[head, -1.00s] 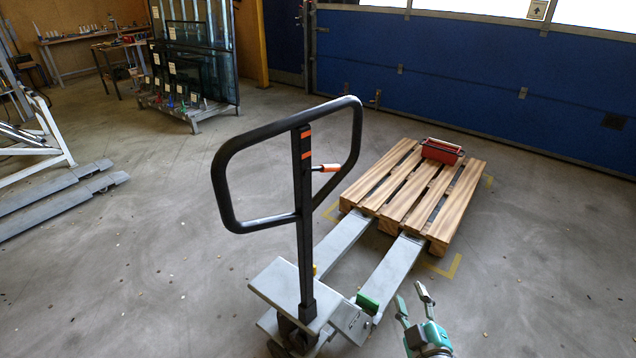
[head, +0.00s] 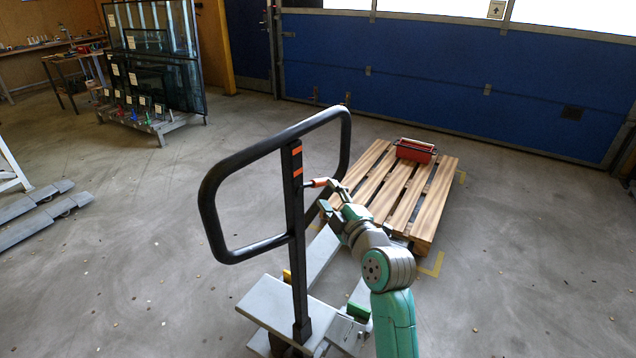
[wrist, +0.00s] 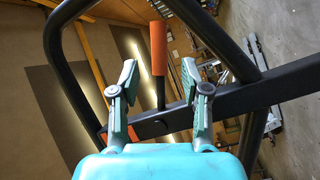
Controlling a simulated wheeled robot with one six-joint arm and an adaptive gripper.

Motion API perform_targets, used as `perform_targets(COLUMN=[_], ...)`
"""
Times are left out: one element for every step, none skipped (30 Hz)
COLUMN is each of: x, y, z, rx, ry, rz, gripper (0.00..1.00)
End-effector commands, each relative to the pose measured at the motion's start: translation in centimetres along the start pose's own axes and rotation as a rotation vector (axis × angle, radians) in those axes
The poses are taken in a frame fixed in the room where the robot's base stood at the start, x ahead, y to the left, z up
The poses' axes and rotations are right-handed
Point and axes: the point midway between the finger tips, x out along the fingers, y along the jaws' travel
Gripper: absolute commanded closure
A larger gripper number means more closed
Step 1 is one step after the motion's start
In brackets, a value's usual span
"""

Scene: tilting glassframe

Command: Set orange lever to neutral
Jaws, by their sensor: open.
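The orange lever (head: 322,182) sticks out to the right from the upright black post of a pallet truck's handle (head: 297,230). In the wrist view the orange lever (wrist: 158,50) shows as an orange grip on a thin dark rod, rising from the black post (wrist: 240,103). My gripper (head: 334,196) is at the lever, its fingers partly hidden by my arm in the head view. In the wrist view my gripper (wrist: 158,78) is open, one finger on each side of the lever, with visible gaps. Whether the lever lies fully between the fingers in depth is unclear.
The black handle loop (head: 222,170) surrounds the post and is close to my gripper. A wooden pallet (head: 425,205) carrying a red toolbox (head: 416,150) lies behind. A glass rack (head: 155,125) stands at the back left. The floor to the right is clear.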

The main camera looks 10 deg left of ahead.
Motion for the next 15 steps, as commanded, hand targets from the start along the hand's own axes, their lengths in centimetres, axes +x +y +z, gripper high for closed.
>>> perform_targets(x=[1.1, 1.6, 2.3, 2.8, 3.2, 3.8, 4.2, 4.5, 5.0, 5.3, 5.5, 5.8, 6.0, 6.1, 6.2], y=[0.1, 0.1, 0.1, 0.1, 0.1, 0.1, 0.0, 0.0, 0.0, 0.1, 0.1, 0.0, 0.0, 0.0, 0.0], z=[-0.1, -0.1, -0.1, 0.0, 0.0, -0.1, 0.0, 0.0, 0.0, -0.1, -0.1, 0.0, 0.0, 0.0, 0.0], rx=[0.000, 0.000, 0.000, 0.000, 0.000, 0.000, 0.000, 0.000, 0.000, -0.001, -0.001, 0.000, 0.000, 0.000, 0.000], ry=[0.001, 0.001, 0.000, 0.000, 0.000, 0.000, 0.000, 0.000, 0.000, 0.000, 0.001, 0.000, 0.000, 0.000, 0.000], rz=[0.000, 0.000, 0.000, 0.000, 0.000, 0.001, 0.000, 0.000, 0.000, 0.001, 0.001, 0.000, 0.000, 0.000, 0.000], gripper=[0.54, 0.54, 0.54, 0.54, 0.54, 0.54, 0.54, 0.54, 0.54, 0.54, 0.54, 0.54, 0.54, 0.54, 0.54])
